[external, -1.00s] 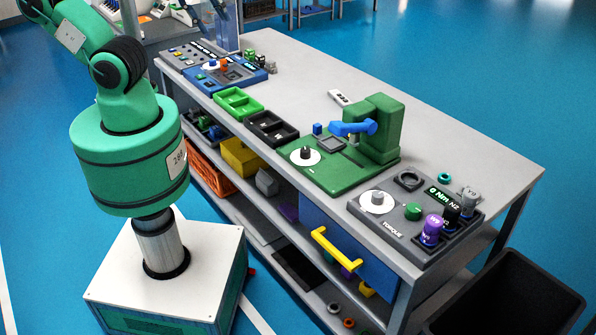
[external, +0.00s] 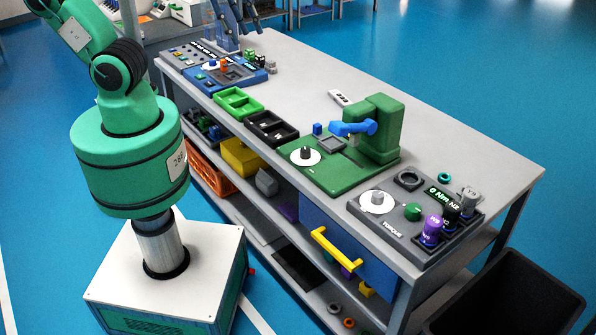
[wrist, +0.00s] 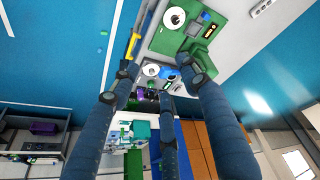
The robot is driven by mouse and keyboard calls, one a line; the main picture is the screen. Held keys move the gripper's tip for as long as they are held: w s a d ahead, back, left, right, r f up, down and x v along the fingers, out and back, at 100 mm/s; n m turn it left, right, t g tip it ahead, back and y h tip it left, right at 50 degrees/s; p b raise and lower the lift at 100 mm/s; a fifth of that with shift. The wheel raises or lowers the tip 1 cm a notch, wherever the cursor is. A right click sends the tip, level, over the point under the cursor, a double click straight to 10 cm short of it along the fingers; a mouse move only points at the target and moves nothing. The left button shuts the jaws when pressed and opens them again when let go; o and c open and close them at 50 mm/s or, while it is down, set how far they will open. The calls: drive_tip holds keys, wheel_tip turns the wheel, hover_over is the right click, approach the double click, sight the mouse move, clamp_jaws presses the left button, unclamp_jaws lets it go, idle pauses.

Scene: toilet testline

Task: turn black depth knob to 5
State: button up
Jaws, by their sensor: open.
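The black depth knob (external: 305,153) stands on a white round dial on the green station (external: 340,180) in the external view. In the wrist view the knob (wrist: 174,18) shows near the top, beyond the fingertips. The dial's marks are too small to read. My gripper (external: 238,48) shows at the top edge of the external view, above the far left end of the bench, well apart from the knob. In the wrist view its dark blue fingers (wrist: 153,86) are spread open with nothing held between them.
The green station has an upright body with a blue lever (external: 354,128). A grey torque panel (external: 385,225) with several knobs stands to its right. Black (external: 272,128) and green (external: 238,102) trays and a blue panel (external: 226,74) lie to its left. The bench's back is mostly clear.

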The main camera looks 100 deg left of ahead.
drive_tip(key=w+a+f+n+g+b, duration=0.15)
drive_tip(key=w+a+f+n, duration=0.25)
drive_tip(key=w+f+n, duration=0.5)
drive_tip(key=n+g, duration=0.3)
drive_tip(key=n, duration=0.2)
hover_over(306, 150)
wheel_tip(306, 150, down, 19)
drive_tip(key=shift+r, duration=0.2)
drive_tip(key=shift+f+b, duration=0.1)
drive_tip(key=shift+b, duration=0.2)
wheel_tip(306, 150, down, 14)
drive_tip(key=b, duration=0.3)
drive_tip(key=shift+r, duration=0.2)
clamp_jaws()
